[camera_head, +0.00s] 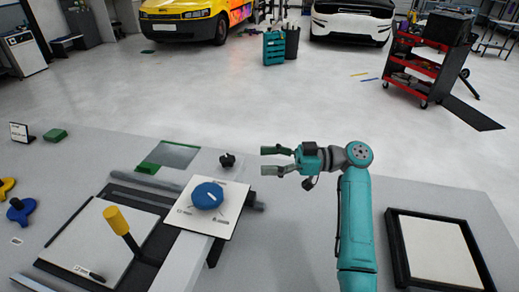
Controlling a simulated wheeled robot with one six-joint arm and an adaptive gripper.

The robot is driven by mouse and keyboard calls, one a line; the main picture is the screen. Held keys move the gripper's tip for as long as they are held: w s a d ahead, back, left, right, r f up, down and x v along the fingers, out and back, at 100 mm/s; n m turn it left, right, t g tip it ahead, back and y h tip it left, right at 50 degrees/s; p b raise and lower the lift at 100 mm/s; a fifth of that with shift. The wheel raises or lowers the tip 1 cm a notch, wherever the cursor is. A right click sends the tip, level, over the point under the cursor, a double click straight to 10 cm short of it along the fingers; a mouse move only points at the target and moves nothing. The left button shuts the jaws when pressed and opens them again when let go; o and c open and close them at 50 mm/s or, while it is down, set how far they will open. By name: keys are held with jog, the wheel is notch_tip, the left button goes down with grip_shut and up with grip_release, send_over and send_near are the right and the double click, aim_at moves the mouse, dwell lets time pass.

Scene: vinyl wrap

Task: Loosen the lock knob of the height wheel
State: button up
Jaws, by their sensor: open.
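The blue height wheel (207,195) sits on a white marked plate (231,209) at the top of the machine's column. A small black knob (227,160) stands just behind the plate; it looks like the lock knob, but I cannot tell for sure. My gripper (268,160) is open and empty, with its fingers pointing left towards the black knob. A gap shows between the fingertips and the knob, and nothing is touched. The finger height relative to the knob is hard to judge.
A yellow-handled lever (118,221) rises from the machine left of the wheel. A black-framed tray (440,250) lies at the right of the table. Blue (20,210) and yellow (6,187) knobs lie at far left. The table between wheel and tray holds only my arm.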

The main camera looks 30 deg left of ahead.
aim_at(227, 157)
jog(key=x, duration=1)
jog(key=shift+s+a+r, duration=0.1)
jog(key=shift+s+a, duration=0.1)
jog(key=shift+s, duration=0.05)
jog(key=c, duration=1.2)
